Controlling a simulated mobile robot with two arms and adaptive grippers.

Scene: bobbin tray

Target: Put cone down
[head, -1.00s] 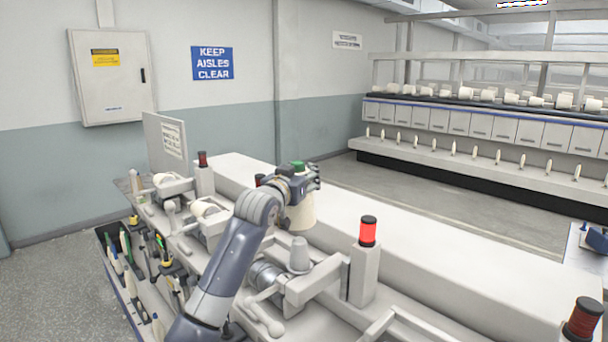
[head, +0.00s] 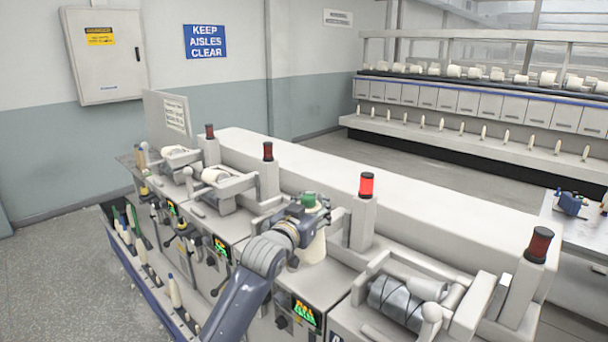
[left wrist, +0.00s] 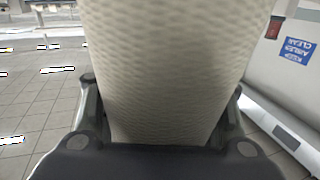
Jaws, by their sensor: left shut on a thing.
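The cone (head: 313,246) is a cream yarn package held by my left gripper (head: 314,209) over the front of the winding machine in the head view. A green tip shows above the gripper. In the left wrist view the cone (left wrist: 170,70) fills the middle, with a finger of my left gripper (left wrist: 165,125) on each side of it. The gripper is shut on the cone. Whether the cone touches anything below is hidden. My right gripper is not in view.
A lit red lamp (head: 366,186) stands on a post just right of the cone. A winding head with a grooved drum (head: 397,303) is at the lower right. Other winding heads with white packages (head: 215,175) are to the left. A side table (head: 575,228) stands at the right.

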